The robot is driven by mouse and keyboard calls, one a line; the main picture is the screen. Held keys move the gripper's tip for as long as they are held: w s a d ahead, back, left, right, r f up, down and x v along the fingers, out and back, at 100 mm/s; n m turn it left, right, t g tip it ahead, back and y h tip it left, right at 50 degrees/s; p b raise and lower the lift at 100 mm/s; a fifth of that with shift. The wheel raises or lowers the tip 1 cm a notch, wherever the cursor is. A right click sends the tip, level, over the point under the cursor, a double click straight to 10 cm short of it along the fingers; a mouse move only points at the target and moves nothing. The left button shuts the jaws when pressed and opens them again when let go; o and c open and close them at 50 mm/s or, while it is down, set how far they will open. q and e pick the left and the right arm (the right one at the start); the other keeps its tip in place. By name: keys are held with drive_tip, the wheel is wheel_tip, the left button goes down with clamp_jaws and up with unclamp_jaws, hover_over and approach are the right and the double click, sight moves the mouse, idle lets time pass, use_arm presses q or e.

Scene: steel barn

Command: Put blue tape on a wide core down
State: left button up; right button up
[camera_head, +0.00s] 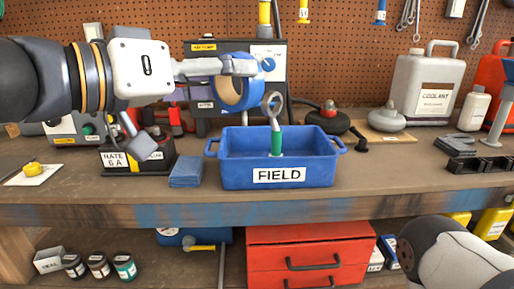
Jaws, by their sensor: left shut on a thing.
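The roll of blue tape on a wide tan core (229,94) is held up above the bench, behind and left of the blue FIELD tray. My left gripper (236,68) comes in from the left and is shut on the tape roll, which hangs from its fingers. The roll is clear of the bench top. Part of the roll is hidden behind the gripper fingers. My right arm shows at the lower right, but its gripper is out of the picture.
The blue FIELD tray (318,175) holds a ring-ended tool with a green grip (276,140). Blue cloths (186,172) lie left of it. A coolant jug (428,88) and a grey weight (387,119) stand at the right. The bench front (400,188) is clear.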

sight(232, 94)
use_arm(q)
drive_tip(key=w+f, duration=0.1)
drive_tip(key=w, duration=0.1)
drive_tip(key=w+f+b, duration=0.1)
drive_tip(key=w+f, duration=0.1)
drive_tip(key=w, duration=0.1)
drive_tip(key=w+d+f, duration=0.1)
drive_tip(key=w, duration=0.2)
drive_tip(key=shift+d+f, duration=0.1)
drive_tip(key=shift+f, duration=0.05)
drive_tip(key=w+f, duration=0.1)
drive_tip(key=w+f+b, duration=0.1)
drive_tip(key=w+f, duration=0.3)
drive_tip(key=shift+d, duration=0.35)
drive_tip(key=f, duration=0.2)
drive_tip(key=f+b, duration=0.1)
drive_tip(key=shift+w+f+b, duration=0.3)
drive_tip(key=shift+w+f, duration=0.05)
drive_tip(key=shift+w, duration=0.05)
use_arm(e)
drive_tip(key=shift+g, duration=0.6)
drive_tip(key=x, duration=0.2)
drive_tip(key=s+x, duration=0.1)
drive_tip(key=x, duration=0.2)
drive_tip(key=shift+r, duration=0.2)
use_arm(q)
drive_tip(key=shift+d, duration=0.1)
